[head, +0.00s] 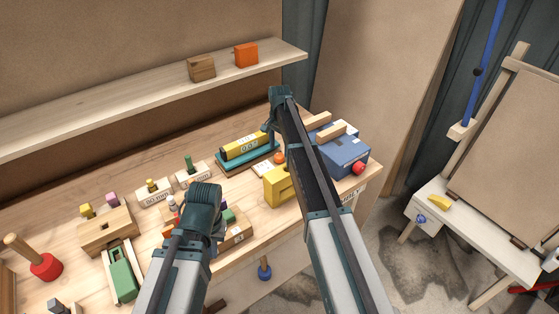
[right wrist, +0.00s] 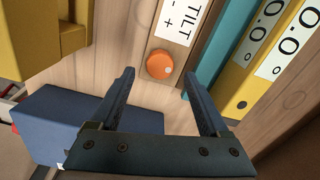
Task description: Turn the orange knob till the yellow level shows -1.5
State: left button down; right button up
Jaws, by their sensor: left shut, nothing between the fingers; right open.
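The yellow level (head: 241,146) rests on a teal base (head: 247,160) on the bench; it also shows at the right wrist view's right edge (right wrist: 244,82), where its white labels read 0.0. The orange knob (head: 279,158) sits beside the base's right end. In the right wrist view, the orange knob (right wrist: 159,65) is next to a white TILT label (right wrist: 181,20) with minus and plus signs. My right gripper (right wrist: 158,76) is open, its fingers on either side of the knob in that view; contact cannot be told. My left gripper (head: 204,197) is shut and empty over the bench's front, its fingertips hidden.
A yellow block (head: 277,190) and a blue box (head: 343,153) with a red knob stand close to my right arm. Wooden blocks and a green-topped piece (head: 122,277) crowd the left bench. A shelf (head: 150,87) runs behind. Little bench is clear.

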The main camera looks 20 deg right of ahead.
aim_at(280, 155)
pick_arm(q)
jog(key=shift+f+b, duration=1.05)
jog(key=shift+f, duration=0.55)
pick_arm(e)
jog(key=shift+f, duration=1.6)
pick_arm(q)
jog(key=shift+r, duration=0.1)
pick_arm(e)
grip_shut()
